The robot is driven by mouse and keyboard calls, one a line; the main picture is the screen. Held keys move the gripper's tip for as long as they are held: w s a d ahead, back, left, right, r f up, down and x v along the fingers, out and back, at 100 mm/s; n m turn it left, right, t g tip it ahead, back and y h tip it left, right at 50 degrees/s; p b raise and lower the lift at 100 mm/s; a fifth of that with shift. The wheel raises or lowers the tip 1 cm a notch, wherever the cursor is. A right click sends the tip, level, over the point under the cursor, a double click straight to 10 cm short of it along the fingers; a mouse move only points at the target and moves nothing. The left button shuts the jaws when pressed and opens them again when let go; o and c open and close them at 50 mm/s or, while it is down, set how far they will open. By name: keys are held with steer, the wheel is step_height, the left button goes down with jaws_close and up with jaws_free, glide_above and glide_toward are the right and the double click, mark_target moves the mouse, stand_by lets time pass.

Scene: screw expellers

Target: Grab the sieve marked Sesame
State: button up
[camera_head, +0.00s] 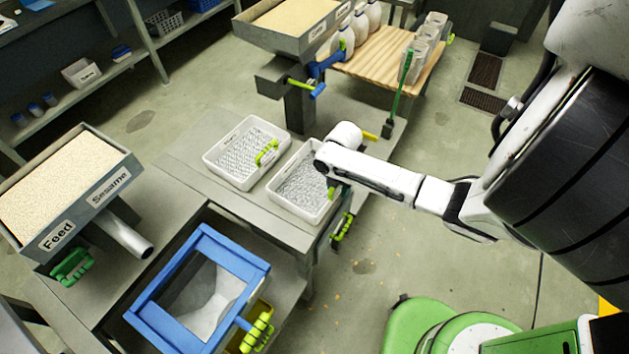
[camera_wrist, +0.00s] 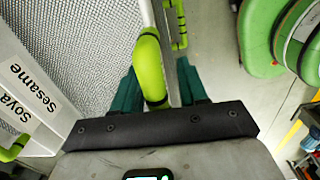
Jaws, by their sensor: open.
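Two white sieves with metal mesh bottoms stand side by side on the grey table in the head view, a left sieve (camera_head: 212,157) and a right sieve (camera_head: 279,196). My gripper (camera_wrist: 157,70) is at the right sieve's right end, mostly hidden by my wrist in the head view. In the wrist view its teal fingers are open, one on each side of a yellow-green handle (camera_wrist: 150,65). A "Sesame" label (camera_wrist: 35,90) shows on white wall at the left, with "Soya" (camera_wrist: 15,108) beside it.
A feed hopper (camera_head: 130,165) marked Feed and Sesame stands at left. A blue-framed bin (camera_head: 258,268) is in front of the table. Another hopper (camera_head: 320,38) stands behind the sieves, near a wooden pallet (camera_head: 372,68) with white containers.

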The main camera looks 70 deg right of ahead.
jaws_close()
steer(key=shift+r, duration=0.15)
stand_by(0.4)
